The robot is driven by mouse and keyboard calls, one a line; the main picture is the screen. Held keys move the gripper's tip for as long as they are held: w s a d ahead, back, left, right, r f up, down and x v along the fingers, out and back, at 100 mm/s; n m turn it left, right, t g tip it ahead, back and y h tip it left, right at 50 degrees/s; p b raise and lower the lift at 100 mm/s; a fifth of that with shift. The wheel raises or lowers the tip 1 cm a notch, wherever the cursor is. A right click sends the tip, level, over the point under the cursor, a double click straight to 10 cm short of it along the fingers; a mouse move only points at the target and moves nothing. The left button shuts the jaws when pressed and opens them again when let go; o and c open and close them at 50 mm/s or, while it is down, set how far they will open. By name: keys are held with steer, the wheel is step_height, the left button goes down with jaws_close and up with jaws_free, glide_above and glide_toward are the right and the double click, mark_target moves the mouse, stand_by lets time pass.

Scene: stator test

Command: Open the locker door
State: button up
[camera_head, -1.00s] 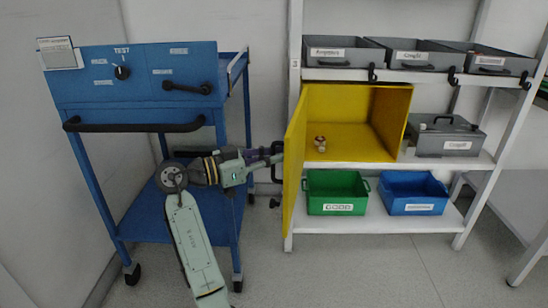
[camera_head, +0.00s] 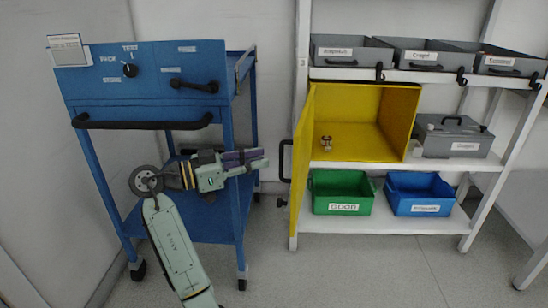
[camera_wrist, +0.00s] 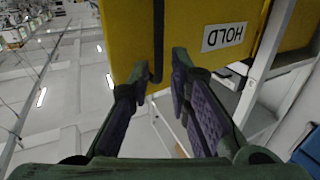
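The yellow locker (camera_head: 365,155) stands on the middle shelf. Its door (camera_head: 302,150) is swung out on the left side and seen nearly edge-on, so the inside is exposed. The black door handle (camera_head: 285,160) sticks out to the left of the door. In the wrist view, the door (camera_wrist: 190,25) carries a HOLD label (camera_wrist: 223,34) and the handle (camera_wrist: 158,40) shows upright. My gripper (camera_head: 262,158) is left of the handle, pointing at it with a small gap. Its two purple-padded fingers (camera_wrist: 158,100) are apart with nothing between them.
A small metal part (camera_head: 327,142) lies inside the locker. A green bin (camera_head: 342,192) and a blue bin (camera_head: 418,193) stand below it. A grey case (camera_head: 455,137) is to the right. A blue cart (camera_head: 150,75) stands close behind my arm.

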steer(key=v, duration=0.5)
steer(key=shift+s+a, duration=0.2)
steer(key=shift+a, duration=0.15)
